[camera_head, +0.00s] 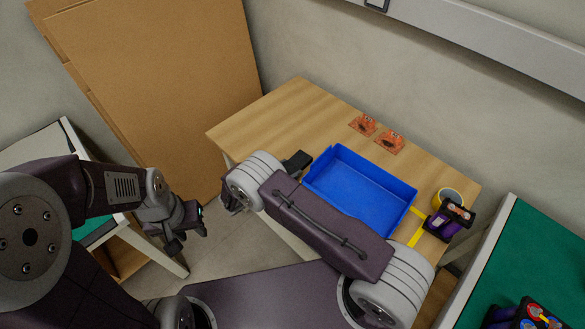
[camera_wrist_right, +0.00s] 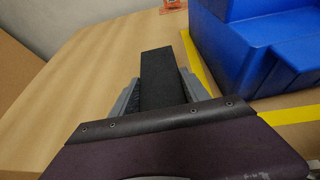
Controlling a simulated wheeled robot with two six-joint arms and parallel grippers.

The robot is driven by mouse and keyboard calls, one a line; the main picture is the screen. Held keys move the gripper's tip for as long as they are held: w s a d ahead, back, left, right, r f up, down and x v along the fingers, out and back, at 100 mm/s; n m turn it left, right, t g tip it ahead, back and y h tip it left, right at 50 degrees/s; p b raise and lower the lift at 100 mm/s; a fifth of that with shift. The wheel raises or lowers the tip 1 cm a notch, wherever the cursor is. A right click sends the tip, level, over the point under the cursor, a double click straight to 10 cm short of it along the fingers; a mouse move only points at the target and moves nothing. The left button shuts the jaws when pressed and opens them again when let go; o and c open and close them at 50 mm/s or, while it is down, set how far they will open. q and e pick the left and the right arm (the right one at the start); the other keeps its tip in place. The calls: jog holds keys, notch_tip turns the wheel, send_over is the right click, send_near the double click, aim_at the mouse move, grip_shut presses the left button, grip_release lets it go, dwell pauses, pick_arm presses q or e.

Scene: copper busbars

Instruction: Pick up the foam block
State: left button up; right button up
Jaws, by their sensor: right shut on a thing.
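The foam block (camera_wrist_right: 161,75) is a black rectangular bar in the right wrist view. My right gripper (camera_wrist_right: 160,92) is shut on it, with a grey finger on each side, and the block sticks out past the fingertips. In the head view the black block (camera_head: 298,160) shows just beyond my right wrist, by the left corner of the blue bin. I cannot tell whether it touches the table. My left gripper (camera_head: 187,240) is open and empty, to the left of the table and away from the block.
The blue bin (camera_head: 350,160) stands close right of the block on the wooden table (camera_head: 270,115), with yellow tape (camera_head: 424,212) beside it. Orange cards (camera_head: 376,132) lie behind it. A yellow cup (camera_head: 453,195) and a purple-black item (camera_head: 450,218) are at right. The table's far left is clear.

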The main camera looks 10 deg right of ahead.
notch_tip(320, 180, up, 10)
jog(key=p, duration=0.1)
dwell(0.4)
